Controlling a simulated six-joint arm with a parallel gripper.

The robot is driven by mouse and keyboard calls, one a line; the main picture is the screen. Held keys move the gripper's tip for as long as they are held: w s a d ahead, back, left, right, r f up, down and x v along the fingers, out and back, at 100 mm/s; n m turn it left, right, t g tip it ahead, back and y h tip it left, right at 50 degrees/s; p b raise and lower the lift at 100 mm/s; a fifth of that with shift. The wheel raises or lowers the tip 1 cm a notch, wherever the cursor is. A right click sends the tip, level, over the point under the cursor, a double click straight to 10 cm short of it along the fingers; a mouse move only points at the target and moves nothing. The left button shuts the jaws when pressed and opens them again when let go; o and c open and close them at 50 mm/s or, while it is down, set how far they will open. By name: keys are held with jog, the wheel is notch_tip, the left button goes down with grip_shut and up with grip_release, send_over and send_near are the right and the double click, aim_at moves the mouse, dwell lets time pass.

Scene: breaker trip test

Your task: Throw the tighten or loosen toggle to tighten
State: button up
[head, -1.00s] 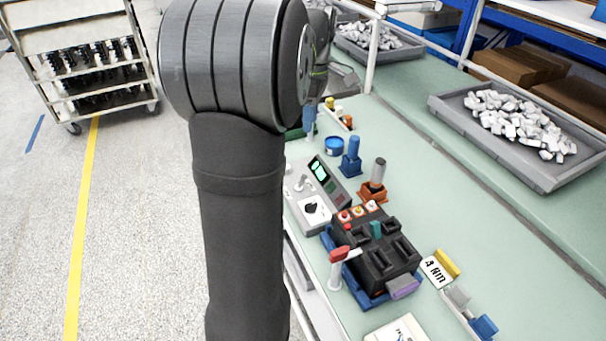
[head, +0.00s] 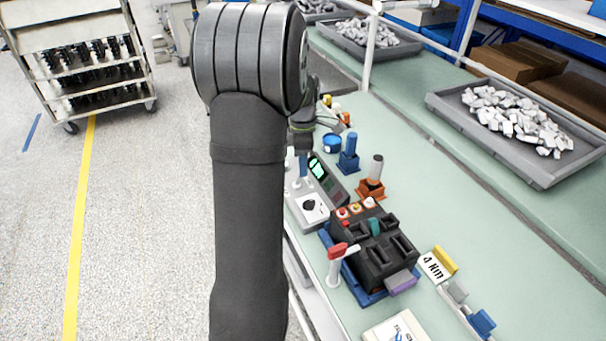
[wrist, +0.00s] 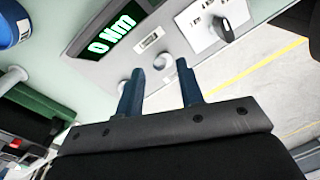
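The grey tester console (head: 330,180) stands at the bench's left edge, with a green lit display (head: 318,168). In the wrist view the display (wrist: 112,32) reads "0 Nm". A small silver toggle (wrist: 163,61) on the console face, near a small label plate, appears between and just beyond my fingertips; its throw direction is too small to tell. My gripper (wrist: 160,70) is open, its two blue fingers apart and empty, pointing at the console. In the head view my gripper (head: 303,163) is over the console's far part, and my arm hides some of it.
A black rotary knob (wrist: 224,30) sits on a white plate beside the toggle. A blue round tub (head: 332,143), a blue post holder (head: 349,155) and an orange holder (head: 371,188) stand close by. The black breaker fixture (head: 375,255) is nearer.

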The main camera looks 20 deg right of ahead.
aim_at(300, 179)
jog(key=shift+s+a+f, duration=0.1)
jog(key=shift+f, duration=1)
jog(key=shift+s+f, duration=0.1)
jog(key=shift+f, duration=0.95)
jog(key=shift+c, duration=0.3)
grip_shut()
